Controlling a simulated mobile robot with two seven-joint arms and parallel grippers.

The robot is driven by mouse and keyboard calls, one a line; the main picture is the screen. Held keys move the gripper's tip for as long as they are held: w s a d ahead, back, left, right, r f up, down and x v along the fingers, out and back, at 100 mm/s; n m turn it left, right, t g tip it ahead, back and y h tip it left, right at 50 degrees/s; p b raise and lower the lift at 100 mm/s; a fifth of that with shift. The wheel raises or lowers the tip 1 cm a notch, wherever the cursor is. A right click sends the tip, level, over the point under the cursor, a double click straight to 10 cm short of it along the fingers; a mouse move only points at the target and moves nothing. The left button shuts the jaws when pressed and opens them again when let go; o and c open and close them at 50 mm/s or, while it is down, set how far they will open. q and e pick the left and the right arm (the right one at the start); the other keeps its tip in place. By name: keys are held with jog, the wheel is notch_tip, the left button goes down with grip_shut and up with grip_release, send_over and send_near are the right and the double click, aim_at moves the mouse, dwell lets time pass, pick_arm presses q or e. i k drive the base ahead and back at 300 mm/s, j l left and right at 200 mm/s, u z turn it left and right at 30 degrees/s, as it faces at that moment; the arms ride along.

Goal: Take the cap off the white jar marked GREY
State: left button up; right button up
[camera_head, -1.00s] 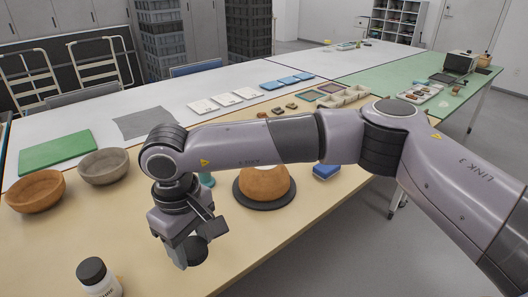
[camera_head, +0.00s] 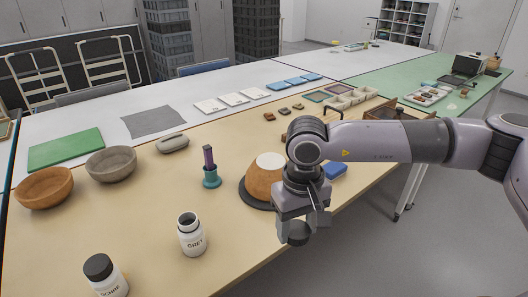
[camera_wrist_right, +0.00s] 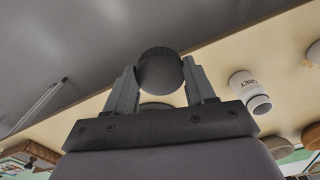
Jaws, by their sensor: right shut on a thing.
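The white jar marked GREY (camera_head: 192,240) stands upright on the tan table top, its mouth open and bare. It also shows in the right wrist view (camera_wrist_right: 250,88). My right gripper (camera_head: 297,230) is to the right of the jar, well apart from it, near the table's front edge in the picture. In the right wrist view its two fingers (camera_wrist_right: 160,78) are shut on a round black cap (camera_wrist_right: 160,68). The cap shows in the head view as a dark disc (camera_head: 298,239) under the gripper. My left gripper is not in view.
A second white jar (camera_head: 112,285) with a black cap stands at the front left. A teal holder (camera_head: 211,179) and a brown bowl-like form on a dark disc (camera_head: 259,201) stand behind. Two bowls (camera_head: 40,190) (camera_head: 112,165) are at the left. The table between the jars is clear.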

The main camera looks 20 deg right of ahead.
aim_at(190, 232)
jog(key=l+u, duration=0.1)
jog(key=u, duration=0.3)
jog(key=i+l+u, duration=0.1)
jog(key=u, duration=0.3)
jog(key=l+u, duration=0.45)
jog(key=l, duration=0.2)
jog(key=k+l+u, duration=0.1)
jog(key=l+u, duration=0.15)
jog(key=l, duration=0.95)
jog(key=k+l, duration=0.15)
jog(key=l, duration=0.4)
jog(key=l+u, duration=0.1)
jog(key=l, duration=0.45)
jog(key=k, duration=0.05)
